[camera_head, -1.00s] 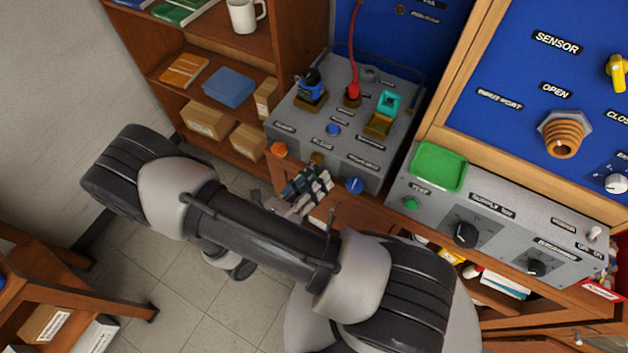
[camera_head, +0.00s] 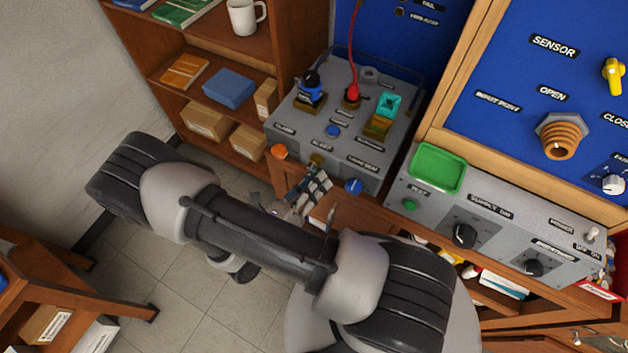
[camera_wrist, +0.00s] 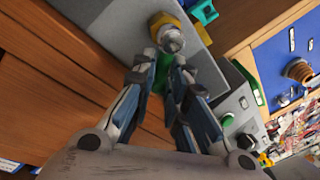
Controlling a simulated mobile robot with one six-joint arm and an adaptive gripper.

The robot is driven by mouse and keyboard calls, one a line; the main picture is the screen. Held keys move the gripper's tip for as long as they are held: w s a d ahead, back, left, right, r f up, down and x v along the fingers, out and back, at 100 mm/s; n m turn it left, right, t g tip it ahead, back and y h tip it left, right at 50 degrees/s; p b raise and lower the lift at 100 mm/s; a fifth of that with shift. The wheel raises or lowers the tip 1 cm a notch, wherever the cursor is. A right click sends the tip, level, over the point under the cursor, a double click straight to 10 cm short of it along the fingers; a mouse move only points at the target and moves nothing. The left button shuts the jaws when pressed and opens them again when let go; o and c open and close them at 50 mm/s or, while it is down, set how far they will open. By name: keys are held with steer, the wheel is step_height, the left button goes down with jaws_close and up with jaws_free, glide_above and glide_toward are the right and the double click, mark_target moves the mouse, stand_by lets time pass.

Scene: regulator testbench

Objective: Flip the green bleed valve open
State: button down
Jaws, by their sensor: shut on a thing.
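The green bleed valve handle (camera_wrist: 162,72) shows in the wrist view as a green piece between my fingertips, below a brass fitting with a silver round end (camera_wrist: 171,39). My gripper (camera_wrist: 160,66) is shut on the green handle, and its fingers cover part of it. In the head view my gripper (camera_head: 322,178) is at the front face of the grey regulator box (camera_head: 350,148), just below the brass fitting (camera_head: 316,160). The green handle cannot be made out there, hidden by the gripper.
An orange knob (camera_head: 279,151) and a blue knob (camera_head: 353,186) flank my gripper on the box front. A grey control panel (camera_head: 450,218) with a green tray (camera_head: 438,168) stands to the right. A wooden shelf (camera_head: 215,140) is at left. Open floor lies below my arm.

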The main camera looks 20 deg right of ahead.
steer(key=n, duration=0.2)
steer(key=r+n+t, duration=0.1)
steer(key=shift+s+d+n+p, duration=0.25)
steer(key=shift+s+n+p, duration=0.05)
steer(key=shift+s+n, duration=0.1)
steer(key=c, duration=1.6)
jaws_free()
steer(key=shift+f, duration=0.1)
steer(key=v, duration=1.2)
steer(key=shift+w+f, duration=0.1)
steer(key=shift+f, duration=0.05)
steer(key=shift+h, duration=0.3)
